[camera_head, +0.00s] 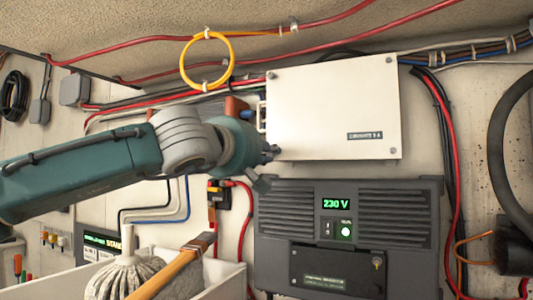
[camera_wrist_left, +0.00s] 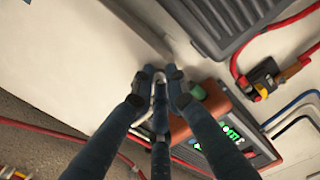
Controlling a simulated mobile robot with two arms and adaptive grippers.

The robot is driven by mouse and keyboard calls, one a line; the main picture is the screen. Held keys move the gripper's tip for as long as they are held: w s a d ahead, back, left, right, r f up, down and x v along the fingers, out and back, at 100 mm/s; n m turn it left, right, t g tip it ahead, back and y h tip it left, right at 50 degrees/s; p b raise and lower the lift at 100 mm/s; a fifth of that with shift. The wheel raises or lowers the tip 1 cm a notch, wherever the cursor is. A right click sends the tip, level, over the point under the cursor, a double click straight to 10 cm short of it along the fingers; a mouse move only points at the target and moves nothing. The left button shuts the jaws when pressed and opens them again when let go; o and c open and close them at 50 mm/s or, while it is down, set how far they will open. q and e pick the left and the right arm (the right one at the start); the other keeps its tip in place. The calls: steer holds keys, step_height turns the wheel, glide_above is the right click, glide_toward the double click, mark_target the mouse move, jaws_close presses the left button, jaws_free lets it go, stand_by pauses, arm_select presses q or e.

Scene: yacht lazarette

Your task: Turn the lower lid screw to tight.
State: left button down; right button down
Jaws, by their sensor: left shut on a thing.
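The white box lid (camera_head: 335,110) is mounted on the wall, with small screws visible at its upper corners and lower right. It also shows as a pale panel in the left wrist view (camera_wrist_left: 70,60). My left gripper (camera_head: 271,153) reaches in from the left to the lid's lower left corner. In the left wrist view its dark fingers (camera_wrist_left: 158,76) are closed together at the lid's edge, shut on the lower lid screw. The fingers hide the screw itself, so its turn cannot be read. My right gripper is not in view.
A dark inverter (camera_head: 412,212) with a green 230 V display sits just below the lid. An orange-ended device (camera_wrist_left: 217,115) is beside the fingers. Red cables and a yellow loop (camera_head: 183,62) run above. A white bin (camera_head: 222,281) holds a mop (camera_head: 124,274) and a wooden-handled tool (camera_head: 172,273).

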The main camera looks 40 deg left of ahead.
arm_select(q)
steer(key=c, duration=1.7)
jaws_free()
steer(key=shift+d, duration=0.1)
steer(key=shift+c, duration=0.2)
steer(key=v, duration=1.2)
